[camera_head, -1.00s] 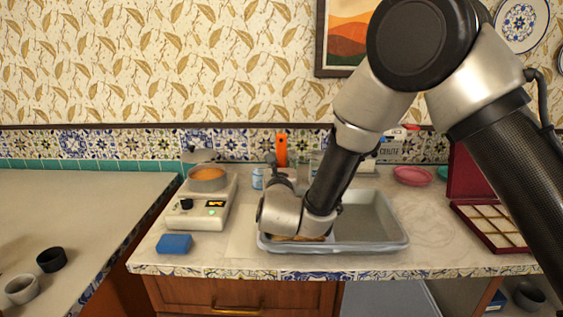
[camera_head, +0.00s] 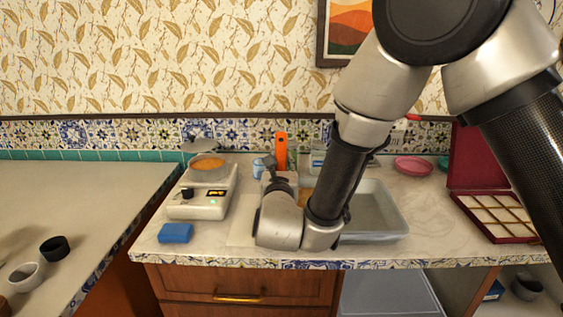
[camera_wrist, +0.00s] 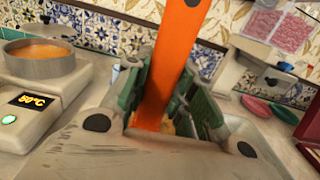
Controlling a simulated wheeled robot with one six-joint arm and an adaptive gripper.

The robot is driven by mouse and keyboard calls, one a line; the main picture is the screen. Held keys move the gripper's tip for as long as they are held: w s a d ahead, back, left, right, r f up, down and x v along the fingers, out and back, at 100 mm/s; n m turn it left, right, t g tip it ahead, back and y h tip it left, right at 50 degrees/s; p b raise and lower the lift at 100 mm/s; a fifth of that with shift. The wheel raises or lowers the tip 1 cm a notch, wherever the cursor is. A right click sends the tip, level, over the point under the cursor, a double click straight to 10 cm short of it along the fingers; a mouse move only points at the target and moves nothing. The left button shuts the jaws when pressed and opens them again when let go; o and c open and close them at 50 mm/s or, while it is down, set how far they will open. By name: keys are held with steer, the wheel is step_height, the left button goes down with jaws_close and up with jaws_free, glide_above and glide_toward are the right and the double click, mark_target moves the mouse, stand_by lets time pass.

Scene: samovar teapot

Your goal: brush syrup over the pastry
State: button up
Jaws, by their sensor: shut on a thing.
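My gripper (camera_wrist: 166,100) is shut on the orange handle of a brush (camera_wrist: 178,45). In the head view the handle (camera_head: 281,150) rises upright behind my wrist. The bristles are hidden in both views. A grey tray (camera_head: 398,224) stands on the counter beneath and to the right of my wrist. A small golden-brown patch of pastry (camera_head: 305,196) shows in it; my arm hides the rest. A round pan of amber syrup (camera_head: 208,164) sits on a hot plate (camera_head: 203,203) to the left. The pan (camera_wrist: 38,62) also shows in the wrist view; the plate's display reads about 80°C.
A blue block (camera_head: 175,233) lies in front of the hot plate. A pink dish (camera_head: 413,166) and an open dark red compartment box (camera_head: 495,214) are at the right. Two small cups stand on the left counter (camera_head: 75,200). The tiled wall closes the back.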

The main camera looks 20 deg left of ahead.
steer(key=shift+v, duration=3.5)
steer(key=shift+w+d+x, duration=0.2)
steer(key=shift+d+x, duration=0.75)
steer(key=shift+x, duration=3.45)
steer(key=shift+w+d+x, duration=0.25)
steer(key=shift+d+x, duration=0.75)
steer(key=shift+x, duration=3.4)
steer(key=shift+a+v, duration=0.3)
steer(key=shift+v, duration=8.45)
steer(key=shift+x, duration=8.75)
steer(key=d+v, duration=0.1)
steer(key=v, duration=0.6)
